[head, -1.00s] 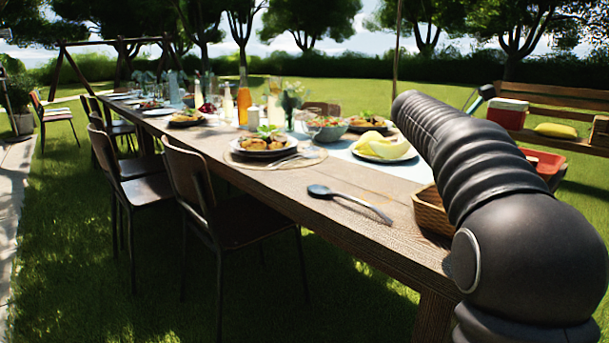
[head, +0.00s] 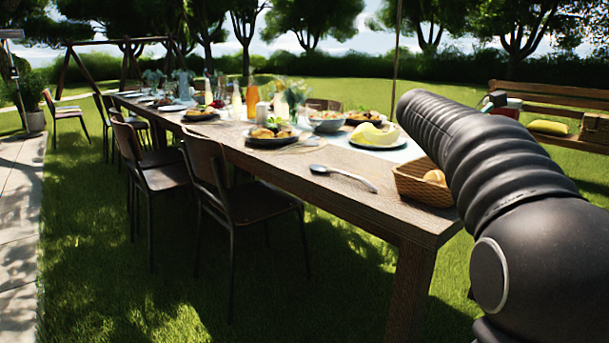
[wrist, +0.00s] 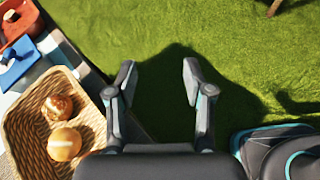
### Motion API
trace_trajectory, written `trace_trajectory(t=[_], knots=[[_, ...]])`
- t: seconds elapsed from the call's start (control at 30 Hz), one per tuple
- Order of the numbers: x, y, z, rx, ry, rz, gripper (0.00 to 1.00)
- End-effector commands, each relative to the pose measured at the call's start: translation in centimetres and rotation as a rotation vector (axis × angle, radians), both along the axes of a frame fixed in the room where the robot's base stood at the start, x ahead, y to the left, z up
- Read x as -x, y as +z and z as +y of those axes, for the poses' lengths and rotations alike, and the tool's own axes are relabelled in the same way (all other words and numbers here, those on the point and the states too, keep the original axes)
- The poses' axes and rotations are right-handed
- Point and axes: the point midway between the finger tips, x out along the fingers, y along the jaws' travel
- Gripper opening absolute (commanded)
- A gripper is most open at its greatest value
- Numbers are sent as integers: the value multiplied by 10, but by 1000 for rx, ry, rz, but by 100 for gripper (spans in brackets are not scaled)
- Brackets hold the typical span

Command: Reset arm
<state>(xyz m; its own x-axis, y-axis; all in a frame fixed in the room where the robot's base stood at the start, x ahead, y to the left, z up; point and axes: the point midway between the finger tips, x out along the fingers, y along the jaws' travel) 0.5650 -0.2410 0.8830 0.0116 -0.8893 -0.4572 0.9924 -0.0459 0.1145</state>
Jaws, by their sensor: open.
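My gripper (wrist: 158,82) is open and empty in the wrist view, its two fingers apart above the grass. The bread basket (wrist: 30,119) lies to its left at the table's edge, with two round rolls (wrist: 65,144) inside. My arm fills the right side of the head view, and my gripper itself is not visible there. The same basket (head: 418,188) shows in the head view beside my arm, partly hidden by it.
The long wooden table (head: 300,178) carries plates, bottles, a spoon (head: 343,177) and a plate of melon (head: 374,135). Chairs (head: 235,200) line its left side. A bench (head: 556,100) with a yellow cushion (head: 549,128) stands behind my arm. Open grass lies in front of the table.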

Motion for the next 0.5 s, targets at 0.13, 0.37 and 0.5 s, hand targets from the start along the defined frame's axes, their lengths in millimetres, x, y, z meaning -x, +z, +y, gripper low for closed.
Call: trace_trajectory(t=[0.13,0.37,0.5], knots=[[14,-7,11,-61,-4,-82,52],[46,-25,37,-208,-40,-263,52],[79,-47,67,-364,-102,-433,52]])
